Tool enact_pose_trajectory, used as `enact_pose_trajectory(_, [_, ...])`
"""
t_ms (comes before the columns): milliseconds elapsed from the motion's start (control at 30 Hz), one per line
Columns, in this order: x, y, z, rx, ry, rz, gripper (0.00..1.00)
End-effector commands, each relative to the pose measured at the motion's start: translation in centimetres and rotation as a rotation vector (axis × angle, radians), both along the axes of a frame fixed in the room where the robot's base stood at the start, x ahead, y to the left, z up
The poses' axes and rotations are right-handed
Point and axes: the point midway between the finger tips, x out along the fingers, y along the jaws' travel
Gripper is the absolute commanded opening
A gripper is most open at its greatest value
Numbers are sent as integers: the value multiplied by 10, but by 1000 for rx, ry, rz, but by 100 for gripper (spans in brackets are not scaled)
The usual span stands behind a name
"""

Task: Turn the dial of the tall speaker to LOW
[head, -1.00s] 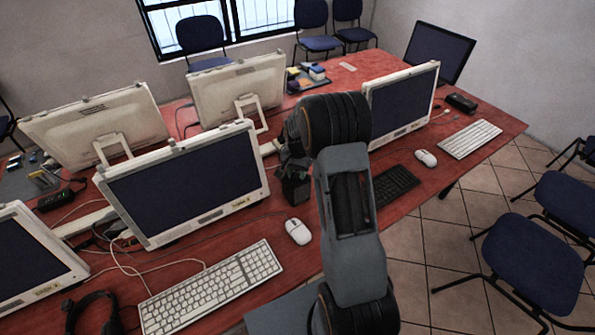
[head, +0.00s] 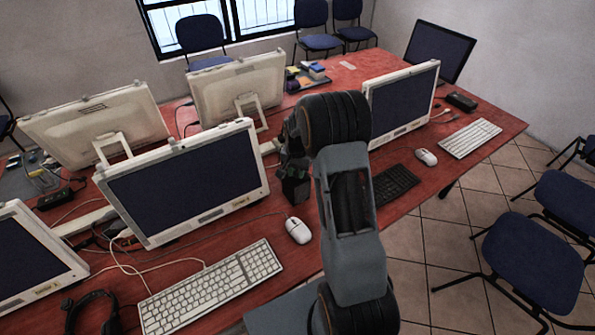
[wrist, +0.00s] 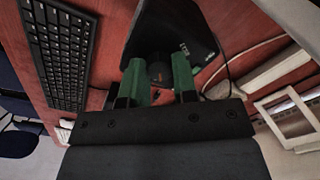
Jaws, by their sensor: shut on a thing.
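In the wrist view, the black speaker (wrist: 178,28) stands at the top centre, beyond my fingers. A small dark round dial (wrist: 159,72) on it shows between the two green fingers of my gripper (wrist: 160,78). The fingers are shut on the dial, one on each side. Small pale marks are on the speaker to the right of the dial, too small to read. In the head view, my gripper (head: 294,188) is a dark shape beside my arm. The speaker cannot be told apart from it there, and the dial is hidden.
A black keyboard (head: 393,185) lies right of my arm. A monitor (head: 190,184) stands to the left, with a white mouse (head: 298,230) and a white keyboard (head: 211,288) in front. Another monitor (head: 405,104) stands behind my arm on the right. Cables lie on the red table.

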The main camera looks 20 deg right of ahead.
Motion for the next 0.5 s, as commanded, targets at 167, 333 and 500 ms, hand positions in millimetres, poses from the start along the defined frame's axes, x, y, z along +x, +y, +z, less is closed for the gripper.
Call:
enact_pose_trajectory(167, [1, 0, -1, -1, -2, 102, 3])
enact_pose_trajectory(333, [1, 0, -1, -1, -3, 253, 3])
enact_pose_trajectory(500, [1, 0, -1, -1, -3, 415, 3])
